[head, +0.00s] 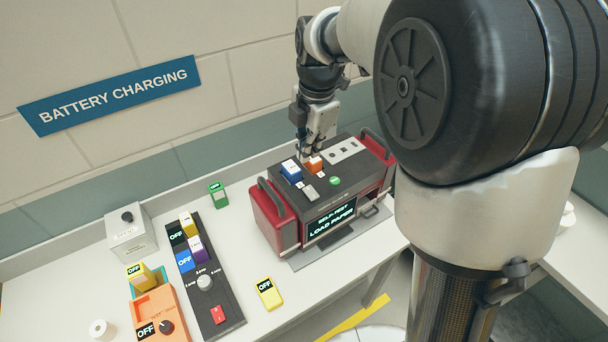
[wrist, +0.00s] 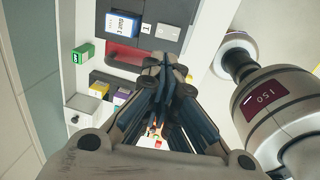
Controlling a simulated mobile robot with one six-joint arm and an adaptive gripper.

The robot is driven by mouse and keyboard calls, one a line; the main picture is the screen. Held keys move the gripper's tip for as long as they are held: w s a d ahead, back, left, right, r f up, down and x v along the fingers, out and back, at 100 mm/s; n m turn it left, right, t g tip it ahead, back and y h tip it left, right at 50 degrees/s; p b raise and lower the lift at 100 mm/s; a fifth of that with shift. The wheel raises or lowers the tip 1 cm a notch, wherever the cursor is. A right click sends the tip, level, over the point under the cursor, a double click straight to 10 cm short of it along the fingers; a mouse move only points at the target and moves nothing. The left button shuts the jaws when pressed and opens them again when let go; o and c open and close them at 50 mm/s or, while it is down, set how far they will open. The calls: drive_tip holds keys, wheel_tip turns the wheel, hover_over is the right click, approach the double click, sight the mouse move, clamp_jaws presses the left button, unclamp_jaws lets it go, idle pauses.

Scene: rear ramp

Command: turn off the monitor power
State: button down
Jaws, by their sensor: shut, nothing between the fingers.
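A red and black monitor device (head: 271,218) stands on the white bench in the head view, its screen (head: 332,218) lit with "SELF-TEST LOAD PAPER".
Left of the device are a green OFF block (head: 218,195), a yellow OFF block (head: 269,293), a dark switch panel (head: 208,283), a grey box (head: 130,233) and an orange box (head: 157,311). Handles rise at both device ends. Some bare bench lies between.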

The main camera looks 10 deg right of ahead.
drive_tip(key=b, duration=0.3)
hover_over(306, 198)
drive_tip(key=f, duration=1.3)
drive_tip(key=shift+w, duration=0.4)
drive_tip(key=shift+f, duration=0.4)
drive_tip(key=shift+w+a+f, duration=0.15)
drive_tip(key=shift+w+f, duration=0.05)
drive_tip(key=shift+f, duration=0.2)
drive_tip(key=shift+s, duration=0.15)
drive_tip(key=shift+s+d+r, duration=0.15)
drive_tip(key=shift+s+d, duration=0.15)
drive_tip(key=shift+s, duration=0.35)
